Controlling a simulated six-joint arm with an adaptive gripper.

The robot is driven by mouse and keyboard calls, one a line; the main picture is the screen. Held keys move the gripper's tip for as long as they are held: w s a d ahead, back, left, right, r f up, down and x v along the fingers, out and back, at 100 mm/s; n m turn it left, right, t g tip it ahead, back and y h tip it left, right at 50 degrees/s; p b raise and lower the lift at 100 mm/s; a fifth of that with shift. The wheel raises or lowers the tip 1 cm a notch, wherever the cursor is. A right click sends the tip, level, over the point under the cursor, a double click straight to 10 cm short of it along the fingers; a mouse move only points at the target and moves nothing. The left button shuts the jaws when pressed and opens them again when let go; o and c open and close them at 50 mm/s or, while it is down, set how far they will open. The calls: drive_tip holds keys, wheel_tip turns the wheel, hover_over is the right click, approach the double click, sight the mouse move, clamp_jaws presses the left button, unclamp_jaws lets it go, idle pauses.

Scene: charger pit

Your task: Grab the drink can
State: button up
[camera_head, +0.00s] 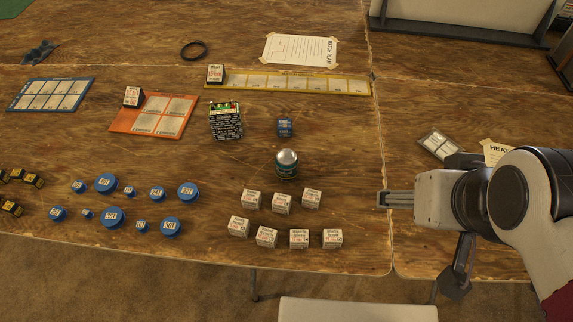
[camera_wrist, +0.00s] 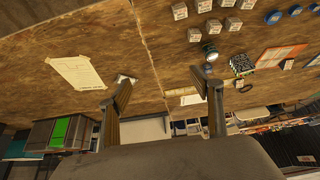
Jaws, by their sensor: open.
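The drink can (camera_head: 287,165) stands upright on the wooden table near the middle, with a silver top and a dark teal body. It also shows in the wrist view (camera_wrist: 210,53), near the tip of the right-hand finger in the picture but farther off. My gripper (camera_head: 382,200) is to the right of the can and somewhat nearer the front edge, apart from it. In the wrist view my gripper's two fingers (camera_wrist: 162,78) are spread wide with nothing between them.
White labelled cubes (camera_head: 281,204) stand in front of the can. A small blue item (camera_head: 285,127) is just behind it, and a dark patterned box (camera_head: 226,121) is behind left. Blue round pieces (camera_head: 111,217) lie at left. Table between can and gripper looks clear.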

drive_tip(key=w+a+f+n+t, duration=0.1)
drive_tip(key=w+f+n, duration=0.15)
drive_tip(key=w, duration=0.55)
drive_tip(key=w+a+f+n+t+y, duration=0.1)
drive_tip(key=w+f+t, duration=0.15)
drive_tip(key=w, duration=0.55)
drive_tip(key=w+a+f+n, duration=0.1)
drive_tip(key=w+f, duration=0.2)
drive_tip(key=w, duration=0.5)
drive_tip(key=n+t+y, duration=0.1)
drive_tip(key=n+y, duration=0.4)
drive_tip(key=y, duration=0.4)
hover_over(293, 164)
drive_tip(key=d, duration=0.1)
drive_tip(key=shift+m, duration=0.25)
drive_tip(key=f, duration=1.4)
drive_tip(key=shift+w+f, duration=0.1)
drive_tip(key=shift+w, duration=0.25)
drive_tip(key=shift+s+a+f, duration=0.25)
drive_tip(key=shift+s+a, duration=0.1)
drive_tip(key=shift+a, duration=0.1)
drive_tip(key=shift+f, duration=0.15)
drive_tip(key=shift+f, duration=1.4)
drive_tip(key=shift+f, duration=0.15)
